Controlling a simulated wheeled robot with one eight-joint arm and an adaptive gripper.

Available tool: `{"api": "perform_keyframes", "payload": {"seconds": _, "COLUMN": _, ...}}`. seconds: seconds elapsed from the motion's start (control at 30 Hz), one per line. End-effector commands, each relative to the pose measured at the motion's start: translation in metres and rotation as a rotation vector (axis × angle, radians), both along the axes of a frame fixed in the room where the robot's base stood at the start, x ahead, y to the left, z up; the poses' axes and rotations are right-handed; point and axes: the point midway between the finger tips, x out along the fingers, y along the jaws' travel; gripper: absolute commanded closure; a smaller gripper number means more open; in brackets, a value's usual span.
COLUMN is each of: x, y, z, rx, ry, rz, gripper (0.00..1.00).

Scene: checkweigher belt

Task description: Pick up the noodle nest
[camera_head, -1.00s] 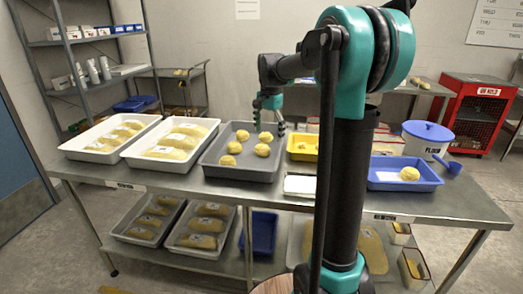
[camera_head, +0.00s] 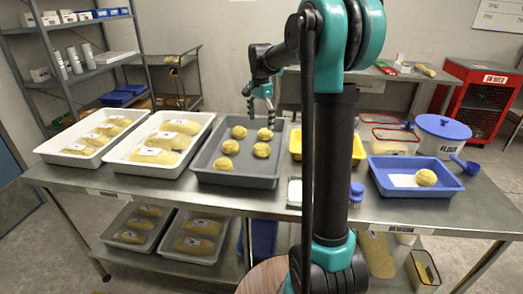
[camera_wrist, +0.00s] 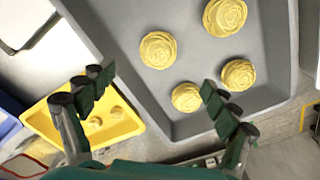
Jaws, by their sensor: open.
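Several round yellow noodle nests (camera_head: 261,150) lie spaced apart in a grey tray (camera_head: 238,179) on the steel table. Some of them also show in the wrist view, such as one nest (camera_wrist: 157,50) and another near the tray's rim (camera_wrist: 186,97). One more nest (camera_head: 426,177) sits in a blue tray (camera_head: 398,188) at the right, beside a white sheet. My gripper (camera_head: 260,108) is over the back of the grey tray, pointing down. In the wrist view my gripper (camera_wrist: 155,84) has its fingers wide apart, with nothing between them.
White trays (camera_head: 128,159) of packed yellow goods stand left of the grey tray. A yellow tray (camera_wrist: 133,124) adjoins it, holding small yellow pieces. A flour tub (camera_head: 437,140) and a blue scoop (camera_head: 466,164) are at the right. My arm hides part of the table.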

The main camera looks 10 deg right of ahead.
Motion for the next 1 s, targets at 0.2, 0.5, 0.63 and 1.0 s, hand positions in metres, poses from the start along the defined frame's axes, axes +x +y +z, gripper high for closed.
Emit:
{"api": "perform_keyframes", "payload": {"seconds": 0.2, "x": 0.0, "y": 0.0, "z": -0.044, "rx": 0.0, "ry": 0.0, "rz": 0.0, "gripper": 0.12}}
{"api": "perform_keyframes", "payload": {"seconds": 0.5, "x": 0.0, "y": 0.0, "z": -0.073, "rx": 0.0, "ry": 0.0, "rz": 0.0, "gripper": 0.12}}
{"api": "perform_keyframes", "payload": {"seconds": 0.63, "x": 0.0, "y": -0.001, "z": -0.084, "rx": 0.0, "ry": 0.0, "rz": 0.0, "gripper": 0.12}}
{"api": "perform_keyframes", "payload": {"seconds": 1.0, "x": 0.0, "y": -0.002, "z": -0.124, "rx": 0.0, "ry": 0.0, "rz": 0.0, "gripper": 0.12}}
